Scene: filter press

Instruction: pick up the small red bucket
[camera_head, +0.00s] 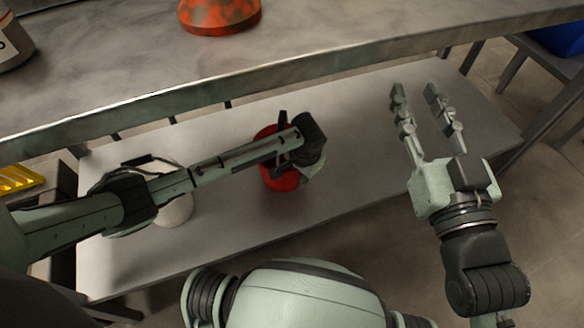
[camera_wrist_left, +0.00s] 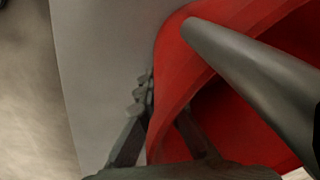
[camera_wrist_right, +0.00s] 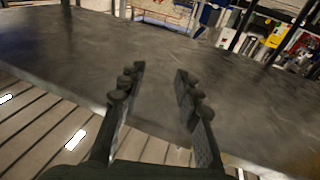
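The small red bucket (camera_head: 283,181) stands on the low grey shelf, partly hidden by my left gripper (camera_head: 298,148). In the left wrist view its wall and rim (camera_wrist_left: 172,75) fill the right side. A thick grey bar (camera_wrist_left: 255,75), perhaps its handle, crosses its opening. My left gripper (camera_wrist_left: 165,115) has one finger outside the wall and one inside. Both fingers lean in and appear to press on the wall; the inner tip is partly hidden. My right gripper (camera_head: 418,92) is open and empty above the shelf's right part; its spread fingers (camera_wrist_right: 158,75) also show in the right wrist view.
The low shelf (camera_head: 375,150) is clear right of the bucket. A white container (camera_head: 175,208) stands left, under my left arm. The higher table's edge (camera_head: 330,65) runs behind. On it stand an orange-red object (camera_head: 220,14) and a pale container (camera_head: 12,45). A yellow object (camera_head: 18,178) lies far left.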

